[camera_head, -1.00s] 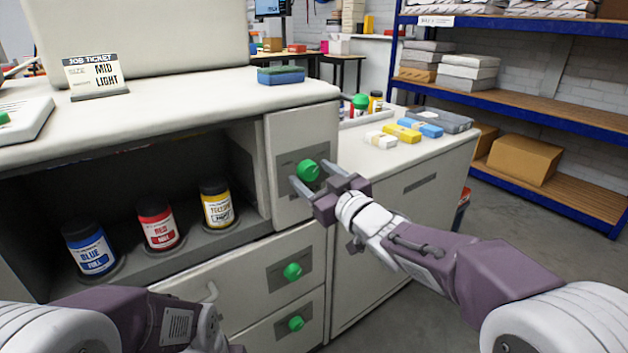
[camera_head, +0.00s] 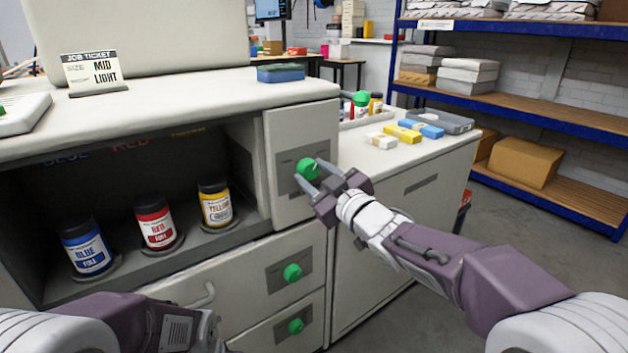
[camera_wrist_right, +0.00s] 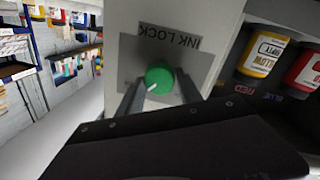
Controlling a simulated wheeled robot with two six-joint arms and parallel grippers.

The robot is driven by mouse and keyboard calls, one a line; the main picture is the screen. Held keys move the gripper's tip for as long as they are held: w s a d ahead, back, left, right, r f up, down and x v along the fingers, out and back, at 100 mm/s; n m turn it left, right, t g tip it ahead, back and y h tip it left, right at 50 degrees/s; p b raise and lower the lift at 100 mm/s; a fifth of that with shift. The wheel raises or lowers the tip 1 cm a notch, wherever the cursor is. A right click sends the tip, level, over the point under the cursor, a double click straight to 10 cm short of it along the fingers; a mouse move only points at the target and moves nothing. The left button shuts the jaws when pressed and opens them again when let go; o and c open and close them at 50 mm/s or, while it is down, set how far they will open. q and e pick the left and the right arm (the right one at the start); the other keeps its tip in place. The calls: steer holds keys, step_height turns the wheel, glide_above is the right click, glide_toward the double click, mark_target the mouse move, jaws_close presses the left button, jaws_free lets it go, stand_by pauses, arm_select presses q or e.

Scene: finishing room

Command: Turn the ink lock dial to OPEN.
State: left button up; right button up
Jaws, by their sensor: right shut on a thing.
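The ink lock dial (camera_head: 308,169) is a round green knob on a grey plate, on the upright panel right of the ink bay. The right wrist view also shows the dial (camera_wrist_right: 159,77), with a white pointer mark toward the lower left and the label INK LOCK, upside down. My right gripper (camera_head: 312,174) is shut on the dial, one finger on each side. Any OPEN marking is too small to read. My left arm (camera_head: 130,318) enters at the lower left; its fingers are not in view.
The open bay holds a blue (camera_head: 87,247), a red (camera_head: 155,224) and a yellow ink jar (camera_head: 215,204). Two more green knobs (camera_head: 292,273) (camera_head: 295,326) sit below. A side counter (camera_head: 362,157) stands to the right with small coloured blocks. A job ticket (camera_head: 94,73) stands on top.

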steer(key=n+b, duration=0.1)
steer(key=n, duration=0.1)
steer(key=n+b, duration=0.1)
steer(key=shift+f+n+b, duration=0.25)
steer(key=shift+n+b, duration=0.05)
steer(key=shift+n, duration=0.1)
steer(key=n+y+b, duration=0.1)
steer(key=n+b, duration=0.1)
steer(key=n, duration=0.2)
steer(key=shift+d+n+b, duration=0.1)
steer(key=shift+n+b, duration=0.3)
steer(key=n+b, duration=0.2)
steer(key=n, duration=0.3)
steer(key=shift+w, duration=0.1)
steer(key=shift+r+n+y+b, duration=0.1)
steer(key=shift+n+y+b, duration=0.6)
steer(key=shift+n, duration=1.8)
steer(key=o, duration=1.4)
steer(key=shift+c, duration=0.2)
